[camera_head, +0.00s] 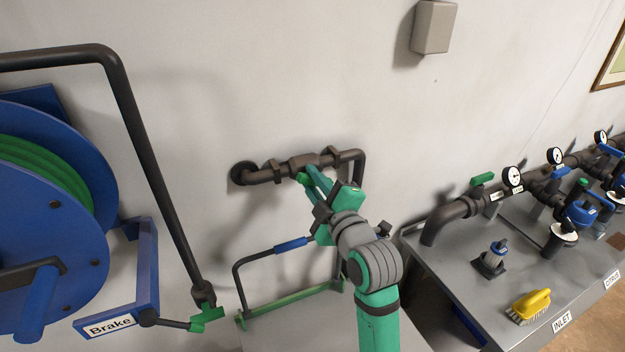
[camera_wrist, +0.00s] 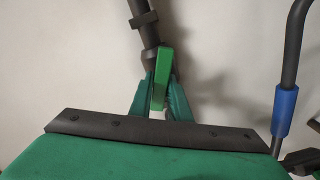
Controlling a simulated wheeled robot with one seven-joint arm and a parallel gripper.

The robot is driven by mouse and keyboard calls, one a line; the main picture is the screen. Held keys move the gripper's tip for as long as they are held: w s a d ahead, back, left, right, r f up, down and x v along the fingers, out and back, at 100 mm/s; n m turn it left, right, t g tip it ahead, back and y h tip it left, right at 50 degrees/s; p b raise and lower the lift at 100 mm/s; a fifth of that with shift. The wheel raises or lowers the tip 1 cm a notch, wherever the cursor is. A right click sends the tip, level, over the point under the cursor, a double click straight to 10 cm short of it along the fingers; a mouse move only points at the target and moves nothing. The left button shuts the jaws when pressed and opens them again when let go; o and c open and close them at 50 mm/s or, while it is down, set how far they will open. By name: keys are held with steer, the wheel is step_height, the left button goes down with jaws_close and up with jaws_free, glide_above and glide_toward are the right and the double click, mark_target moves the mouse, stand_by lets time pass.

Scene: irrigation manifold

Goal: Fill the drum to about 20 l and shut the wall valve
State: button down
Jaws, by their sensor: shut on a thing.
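The wall valve (camera_head: 302,164) sits in a dark pipe on the wall, in the middle of the head view. My gripper (camera_head: 309,180) is at this valve, its fingers reaching up to it from below right. In the wrist view my gripper (camera_wrist: 161,98) is shut on the green valve lever (camera_wrist: 162,70), with a green finger on each side. The lever stands nearly upright in that view, beside the dark pipe. The pipe bends down at its right end and passes behind my arm. I cannot make out the drum or its level.
A blue reel (camera_head: 85,170) with green hose stands at the left, with a Brake sign (camera_head: 110,325). A bent rod with a blue sleeve (camera_head: 291,244) stands below the valve. The grey bench (camera_head: 450,275) at the right bears pipes, gauges and a yellow brush (camera_head: 528,306).

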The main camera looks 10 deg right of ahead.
steer(key=c, duration=1.7)
jaws_free()
steer(key=shift+o, duration=0.2)
steer(key=s+d, duration=0.2)
steer(key=s, duration=0.8)
steer(key=shift+s, duration=0.35)
